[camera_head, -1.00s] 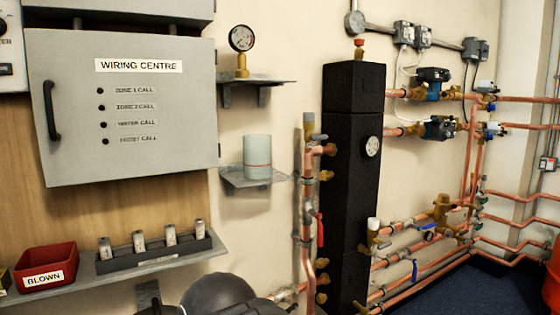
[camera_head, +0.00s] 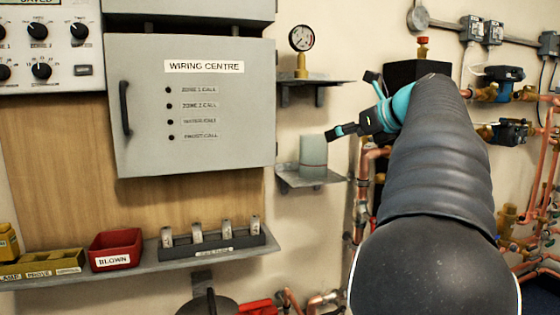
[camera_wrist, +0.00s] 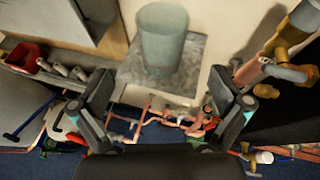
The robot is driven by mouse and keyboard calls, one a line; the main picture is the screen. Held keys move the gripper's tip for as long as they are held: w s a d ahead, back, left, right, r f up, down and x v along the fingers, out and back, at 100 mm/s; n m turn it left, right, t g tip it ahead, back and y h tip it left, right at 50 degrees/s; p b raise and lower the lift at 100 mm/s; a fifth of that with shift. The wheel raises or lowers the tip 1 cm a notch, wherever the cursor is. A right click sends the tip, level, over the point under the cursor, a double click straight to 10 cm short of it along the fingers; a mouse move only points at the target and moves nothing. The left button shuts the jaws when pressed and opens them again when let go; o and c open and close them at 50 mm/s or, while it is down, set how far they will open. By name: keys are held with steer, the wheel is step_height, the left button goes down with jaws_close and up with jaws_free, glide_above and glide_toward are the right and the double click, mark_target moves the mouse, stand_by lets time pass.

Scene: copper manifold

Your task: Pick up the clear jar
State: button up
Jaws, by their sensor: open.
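The clear jar (camera_head: 313,156) is a pale, see-through cylinder with a thin reddish line around it. It stands upright on the lower small grey wall shelf (camera_head: 308,181). In the wrist view the jar (camera_wrist: 162,40) stands on the shelf (camera_wrist: 158,82), beyond my fingers. My gripper (camera_head: 342,132) is just right of the jar in the head view, near its upper part. In the wrist view my gripper (camera_wrist: 165,100) has its two fingers wide apart with nothing between them. The jar is apart from both fingers. My arm hides part of the pipework.
A pressure gauge (camera_head: 302,40) stands on the upper shelf (camera_head: 312,78) above the jar. The wiring centre cabinet (camera_head: 196,105) is close on the left. Copper pipes (camera_head: 365,190) run on the right. A red bin (camera_head: 116,245) sits on a long shelf lower left.

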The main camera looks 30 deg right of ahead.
mark_target(325, 143)
steer(key=shift+m, duration=0.3)
steer(key=x, duration=0.8)
steer(key=shift+w+d+r+b, duration=0.1)
steer(key=shift+w+d+b, duration=0.05)
steer(key=shift+d+b, duration=0.2)
steer(key=shift+w+a+f, duration=0.1)
steer(key=shift+w+f, duration=0.25)
steer(key=shift+w, duration=0.05)
steer(key=x, duration=0.4)
steer(key=shift+a+f+b, duration=0.15)
steer(key=shift+f+b, duration=0.05)
steer(key=shift+b, duration=0.15)
steer(key=c, duration=1.1)
steer(key=shift+r, duration=0.1)
